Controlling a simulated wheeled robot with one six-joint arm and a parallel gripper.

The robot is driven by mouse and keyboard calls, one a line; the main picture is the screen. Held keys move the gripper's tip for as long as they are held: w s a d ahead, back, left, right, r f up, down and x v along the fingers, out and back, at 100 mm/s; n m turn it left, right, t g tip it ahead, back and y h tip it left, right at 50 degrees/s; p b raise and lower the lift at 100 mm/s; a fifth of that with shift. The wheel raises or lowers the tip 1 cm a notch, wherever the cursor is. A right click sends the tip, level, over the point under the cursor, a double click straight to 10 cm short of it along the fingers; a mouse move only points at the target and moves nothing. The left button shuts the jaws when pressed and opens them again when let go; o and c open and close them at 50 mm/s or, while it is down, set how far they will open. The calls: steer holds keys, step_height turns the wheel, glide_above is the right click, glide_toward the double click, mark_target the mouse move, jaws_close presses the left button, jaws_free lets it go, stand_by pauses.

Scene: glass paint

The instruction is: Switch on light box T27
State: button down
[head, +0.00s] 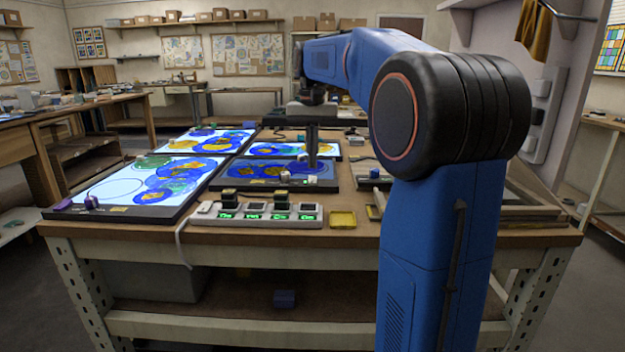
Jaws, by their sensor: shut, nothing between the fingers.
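Several light boxes lie on the workbench, and I cannot read a T27 label on any of them. The front right box (240,186) is dark, with blue and yellow painted glass on it. The front left box (105,187), the back left box (190,144) and the back right box (262,154) glow white under painted glass. My gripper (312,164) points down, shut and empty, over the back right part of the dark box. I cannot tell whether its tip touches anything.
A grey strip (240,216) with green displays and dark blocks stands at the bench's front. A yellow tray (343,219) lies to its right. My blue arm hides much of the bench's right side. Bare wood (130,222) shows along the front edge.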

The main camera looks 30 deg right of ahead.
mark_target(312, 181)
step_height(312, 181, up, 3)
steer(key=shift+r, duration=0.1)
stand_by(0.4)
stand_by(0.4)
